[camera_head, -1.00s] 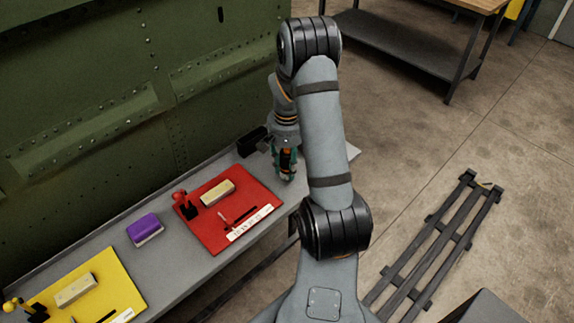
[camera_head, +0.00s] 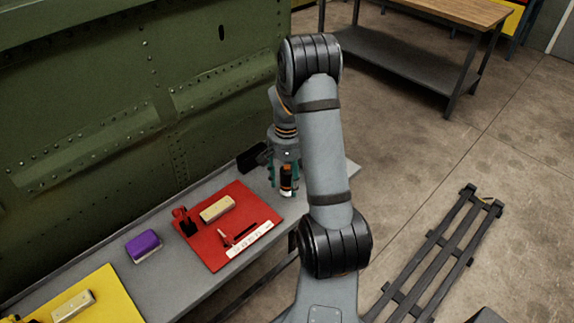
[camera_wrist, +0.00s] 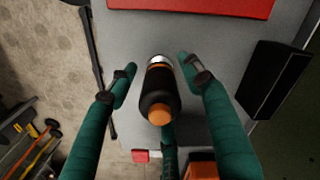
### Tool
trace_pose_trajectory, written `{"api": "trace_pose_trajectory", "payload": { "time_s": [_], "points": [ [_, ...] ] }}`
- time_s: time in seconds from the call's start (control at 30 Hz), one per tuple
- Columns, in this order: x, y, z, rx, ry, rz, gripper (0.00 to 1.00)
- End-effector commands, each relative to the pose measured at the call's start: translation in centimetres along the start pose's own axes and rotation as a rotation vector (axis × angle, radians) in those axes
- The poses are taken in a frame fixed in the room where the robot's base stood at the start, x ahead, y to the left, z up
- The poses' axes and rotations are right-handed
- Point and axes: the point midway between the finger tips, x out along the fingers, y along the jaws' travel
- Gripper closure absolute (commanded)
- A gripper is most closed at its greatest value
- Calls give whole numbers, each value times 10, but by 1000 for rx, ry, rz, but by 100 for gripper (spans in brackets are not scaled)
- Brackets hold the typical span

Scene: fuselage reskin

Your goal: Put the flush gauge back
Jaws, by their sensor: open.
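My gripper (camera_head: 284,184) has green fingers and is open over the right end of the grey bench. Between its fingers in the wrist view is a black cylinder (camera_wrist: 158,90) with an orange end and a silver tip. It shows in the head view too, tip down, beside the red mat. The fingers stand apart from it on both sides. I cannot tell whether it rests on the bench. On the red mat (camera_head: 205,240) are a red and black tool (camera_head: 184,222), a tan block (camera_head: 217,209) and a white label strip (camera_head: 250,240). Which object is the flush gauge is unclear.
A black box (camera_head: 251,158) lies on the bench behind my gripper. A purple block (camera_head: 143,245) and a yellow mat (camera_head: 112,290) are to the left. The green riveted panel (camera_head: 100,110) rises behind. A dark slatted rack (camera_head: 435,255) lies on the floor at right.

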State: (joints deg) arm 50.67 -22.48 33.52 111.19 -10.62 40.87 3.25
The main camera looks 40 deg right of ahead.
Motion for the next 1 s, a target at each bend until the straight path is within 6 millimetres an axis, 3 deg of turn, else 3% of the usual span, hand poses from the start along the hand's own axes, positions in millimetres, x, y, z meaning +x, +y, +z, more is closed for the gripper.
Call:
{"api": "trace_pose_trajectory", "payload": {
  "time_s": [0.3,0.5,0.7,1.0],
  "points": [
    [-69,0,-2,2,6,-1,50],
    [-99,0,-1,1,4,-1,50],
    [-109,0,0,1,1,0,50],
    [-109,0,0,1,0,0,50]
  ]
}}
